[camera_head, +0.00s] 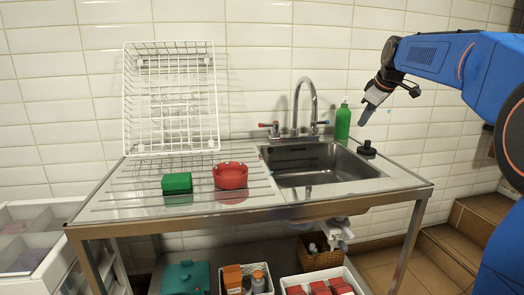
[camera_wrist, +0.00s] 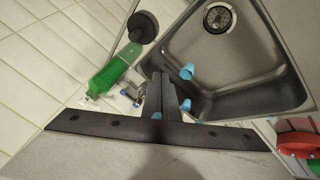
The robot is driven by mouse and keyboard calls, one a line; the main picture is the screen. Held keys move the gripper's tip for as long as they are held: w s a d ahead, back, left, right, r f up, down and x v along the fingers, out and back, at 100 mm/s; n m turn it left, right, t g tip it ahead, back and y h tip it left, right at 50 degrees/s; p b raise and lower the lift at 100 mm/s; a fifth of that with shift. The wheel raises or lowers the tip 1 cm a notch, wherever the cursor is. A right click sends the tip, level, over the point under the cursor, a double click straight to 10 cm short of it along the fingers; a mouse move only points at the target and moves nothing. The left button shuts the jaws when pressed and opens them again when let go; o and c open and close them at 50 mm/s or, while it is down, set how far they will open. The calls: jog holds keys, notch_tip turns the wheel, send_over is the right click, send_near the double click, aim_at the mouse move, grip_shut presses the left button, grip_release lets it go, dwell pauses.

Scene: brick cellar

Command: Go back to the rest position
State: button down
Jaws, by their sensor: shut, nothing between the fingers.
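My gripper (camera_head: 368,108) is at the end of my blue arm at the upper right of the head view. It points down and to the left, in the air above the right back of the sink, and holds nothing. Its fingers (camera_wrist: 170,95) are together in the wrist view, over the edge of the sink basin. The basin and the objects on the counter lie below it, apart from it.
A green bottle (camera_head: 343,122) and a black stopper-like object (camera_head: 366,149) stand beside the sink (camera_head: 318,158). The tap (camera_head: 296,105) rises behind it.

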jog(key=s+a+f+m, duration=0.2)
jog(key=s+f, duration=0.7)
jog(key=s, duration=0.6)
jog(key=s+a+f+m+g, duration=0.1)
jog(key=s+f+m, duration=0.3)
jog(key=s+f, duration=0.5)
jog(key=s+a+f+m+g, duration=0.1)
jog(key=s+a+f+m, duration=0.2)
jog(key=s+f, duration=0.7)
jog(key=s, duration=1.3)
jog(key=shift+s+h, duration=0.15)
jog(key=shift+h, duration=0.25)
